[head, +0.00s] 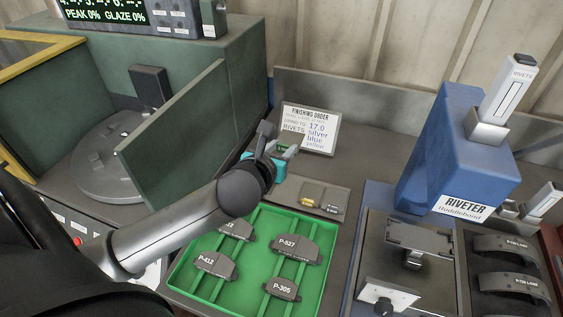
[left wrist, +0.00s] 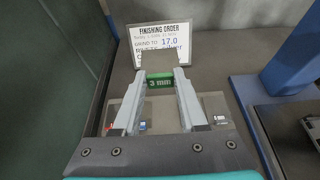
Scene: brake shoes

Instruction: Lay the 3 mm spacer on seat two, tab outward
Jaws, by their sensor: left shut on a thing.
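My left gripper (head: 284,146) is shut on the 3 mm spacer, a small piece with a green face lettered "3 mm" in the left wrist view (left wrist: 159,81). A grey plate-like part rises beyond the green face, between the fingertips. The gripper is in front of the finishing order card and above the back of a grey holder (head: 306,193). A round grey platter (head: 112,165) with small raised blocks lies inside the green-walled machine at the left. No marking for seat two is legible. My right gripper is not in view.
A green tray (head: 178,283) holds several brake pads, partly behind my left arm. The finishing order card (head: 310,128) stands behind the gripper. A green wall (head: 178,135) stands between gripper and platter. The blue riveter (head: 455,150) and brake shoes (head: 510,285) are at the right.

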